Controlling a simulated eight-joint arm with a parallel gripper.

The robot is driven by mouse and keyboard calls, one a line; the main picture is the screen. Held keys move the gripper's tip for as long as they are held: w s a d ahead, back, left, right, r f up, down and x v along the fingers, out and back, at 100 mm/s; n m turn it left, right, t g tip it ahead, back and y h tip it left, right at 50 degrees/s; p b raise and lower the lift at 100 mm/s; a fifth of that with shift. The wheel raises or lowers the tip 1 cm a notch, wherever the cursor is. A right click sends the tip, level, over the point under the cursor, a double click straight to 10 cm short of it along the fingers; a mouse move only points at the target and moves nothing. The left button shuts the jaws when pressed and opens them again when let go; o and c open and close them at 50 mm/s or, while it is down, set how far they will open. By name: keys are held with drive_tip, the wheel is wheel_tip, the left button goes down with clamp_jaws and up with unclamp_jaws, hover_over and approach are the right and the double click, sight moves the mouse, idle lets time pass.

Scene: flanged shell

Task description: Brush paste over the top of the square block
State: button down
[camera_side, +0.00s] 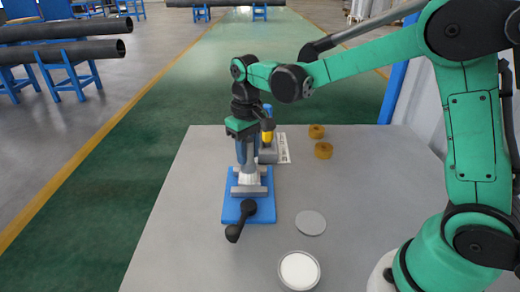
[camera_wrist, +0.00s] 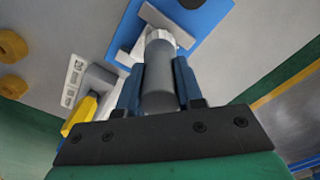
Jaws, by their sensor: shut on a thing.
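My gripper (camera_side: 247,160) is shut on the grey handle of a brush; the handle (camera_wrist: 158,80) stands between the blue fingers in the wrist view. The brush's white bristles (camera_side: 250,178) point down over a grey vise (camera_side: 249,190) on a blue base (camera_side: 247,209). They show as a white end in the wrist view (camera_wrist: 160,38). The square block cannot be told apart from the vise under the bristles, and whether the bristles touch it cannot be told. A round dish of white paste (camera_side: 299,270) stands near the front table edge.
The vise's black handle (camera_side: 240,219) sticks out toward the front. A grey disc (camera_side: 310,222) lies right of the vise. A yellow-topped item (camera_side: 267,135) and a printed label (camera_side: 283,149) are behind. Two brown rings (camera_side: 316,131) (camera_side: 323,150) lie at back right. The table's left is clear.

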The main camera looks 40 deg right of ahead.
drive_tip(key=w+d, duration=0.2)
drive_tip(key=d, duration=0.1)
drive_tip(key=shift+w, duration=0.4)
drive_tip(key=shift+s+a, duration=1.9)
drive_tip(key=shift+a, duration=0.1)
drive_tip(key=shift+w+d, duration=2.2)
drive_tip(key=shift+d, duration=0.05)
wheel_tip(320, 180, up, 8)
drive_tip(key=shift+s+a+f, duration=0.1)
drive_tip(key=shift+f, duration=0.05)
